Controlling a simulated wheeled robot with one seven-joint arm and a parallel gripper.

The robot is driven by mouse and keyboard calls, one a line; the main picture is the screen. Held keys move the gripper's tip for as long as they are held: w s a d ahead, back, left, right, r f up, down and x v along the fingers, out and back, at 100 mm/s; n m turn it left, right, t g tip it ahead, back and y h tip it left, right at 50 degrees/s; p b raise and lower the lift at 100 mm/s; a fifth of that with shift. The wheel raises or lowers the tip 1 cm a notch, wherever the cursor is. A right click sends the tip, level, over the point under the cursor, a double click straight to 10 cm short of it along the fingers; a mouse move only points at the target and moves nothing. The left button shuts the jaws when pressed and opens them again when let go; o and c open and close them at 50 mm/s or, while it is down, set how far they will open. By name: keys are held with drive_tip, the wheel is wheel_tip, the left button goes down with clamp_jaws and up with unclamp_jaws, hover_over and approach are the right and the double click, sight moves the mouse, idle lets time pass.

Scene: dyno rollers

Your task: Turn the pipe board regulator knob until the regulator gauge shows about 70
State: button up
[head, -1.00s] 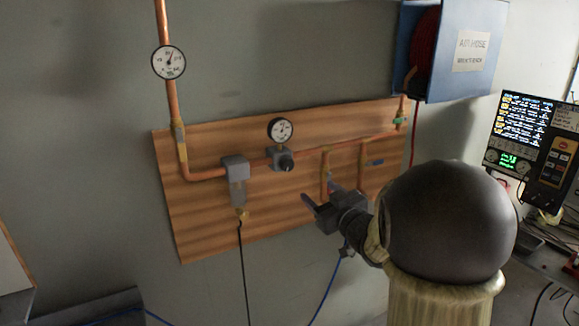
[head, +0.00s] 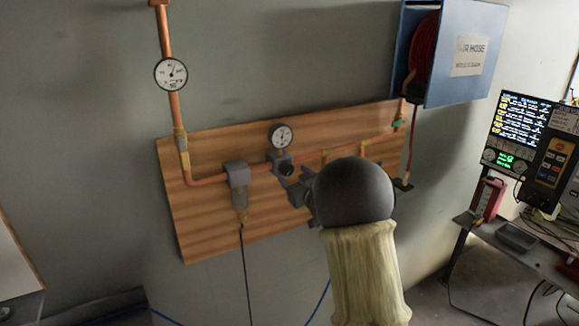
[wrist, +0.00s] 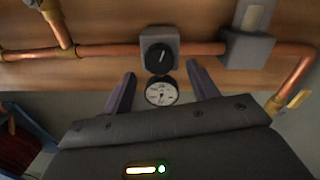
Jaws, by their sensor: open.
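The wooden pipe board (head: 205,222) hangs on the wall with copper pipe along it. The regulator is a grey block on the pipe; its dark round knob (head: 286,169) faces out, and the knob also shows in the wrist view (wrist: 159,58). The regulator gauge (head: 280,136) is a white dial just above the block; in the wrist view, which is turned over, the gauge (wrist: 161,92) lies below the knob. Its numbers are too small to read. My gripper (wrist: 160,77) is open and empty, its fingers apart on either side of the gauge and knob in the picture, not visibly touching the knob.
A second gauge (head: 171,74) sits on the vertical pipe at left. A grey filter unit (head: 238,185) is left of the regulator. A blue hose reel box (head: 465,50) is at upper right. A desk with a monitor (head: 520,125) stands at far right.

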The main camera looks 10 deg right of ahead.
sight(288, 171)
drive_tip(key=shift+p+x, duration=0.5)
drive_tip(key=shift+x, duration=1.3)
drive_tip(key=c, duration=1)
drive_tip(key=shift+f+n+b, duration=0.15)
drive_tip(key=shift+n+b, duration=0.15)
drive_tip(key=shift+b, duration=0.5)
